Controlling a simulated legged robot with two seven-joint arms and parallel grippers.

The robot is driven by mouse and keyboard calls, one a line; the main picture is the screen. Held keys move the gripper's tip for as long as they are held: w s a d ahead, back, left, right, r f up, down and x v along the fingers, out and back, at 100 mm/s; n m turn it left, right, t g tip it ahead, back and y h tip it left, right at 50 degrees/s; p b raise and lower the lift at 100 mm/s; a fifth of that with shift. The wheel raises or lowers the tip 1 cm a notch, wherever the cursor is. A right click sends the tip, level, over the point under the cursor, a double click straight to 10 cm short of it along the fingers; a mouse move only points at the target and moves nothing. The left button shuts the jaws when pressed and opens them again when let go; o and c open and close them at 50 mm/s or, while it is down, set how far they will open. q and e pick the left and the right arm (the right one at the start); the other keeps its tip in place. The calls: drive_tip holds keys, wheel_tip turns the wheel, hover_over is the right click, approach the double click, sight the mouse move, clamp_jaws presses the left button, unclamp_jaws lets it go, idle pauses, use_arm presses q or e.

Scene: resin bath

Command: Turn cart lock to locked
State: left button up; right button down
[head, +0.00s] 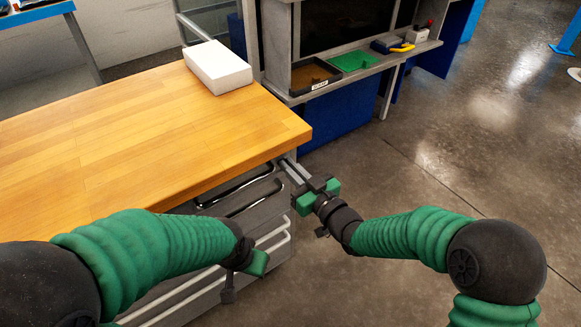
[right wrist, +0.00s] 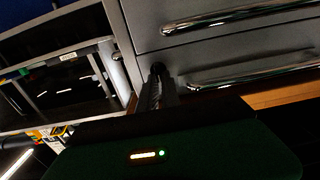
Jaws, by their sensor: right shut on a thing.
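The cart (head: 240,210) has a wooden top and grey drawers with shiny bar handles, and stands left of centre in the head view. My right gripper (head: 286,164) reaches its grey fingers to the cart's side just under the front right corner of the top. In the right wrist view the fingers (right wrist: 158,85) are close together on a small dark round part (right wrist: 157,68) beside the drawers, probably the cart lock. Its turn position cannot be made out. My left gripper (head: 243,272) hangs in front of the drawers, apart from the lock; its fingers are unclear.
A white box (head: 217,67) lies on the far end of the cart top. Behind stands a grey workbench with a dark tray (head: 315,76), a green tray (head: 352,61) and a yellow-handled tool (head: 401,48).

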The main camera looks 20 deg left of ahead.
idle(0.3)
drive_tip(key=m+p, duration=0.3)
drive_tip(key=shift+w+d+r+m+p, duration=0.15)
drive_tip(key=shift+w+d+m+p, duration=0.05)
drive_tip(key=shift+m+p, duration=0.1)
drive_tip(key=shift+w+d+f+m+p, duration=0.1)
drive_tip(key=shift+f+m+p, duration=0.2)
drive_tip(key=shift+m+p, duration=1.5)
drive_tip(key=shift+w+d+f+m+p, duration=0.2)
drive_tip(key=shift+m+p, duration=0.35)
drive_tip(key=shift+m, duration=2.45)
drive_tip(key=shift+w+d+f+m+p, duration=0.1)
drive_tip(key=shift+f+m+p, duration=0.25)
drive_tip(key=shift+m+p, duration=1.45)
drive_tip(key=shift+m+b, duration=0.65)
drive_tip(key=shift+m, duration=0.05)
drive_tip(key=c, duration=1.6)
unclamp_jaws()
drive_tip(key=shift+f, duration=0.1)
drive_tip(key=shift+o, duration=0.2)
drive_tip(key=shift+s+a, duration=0.1)
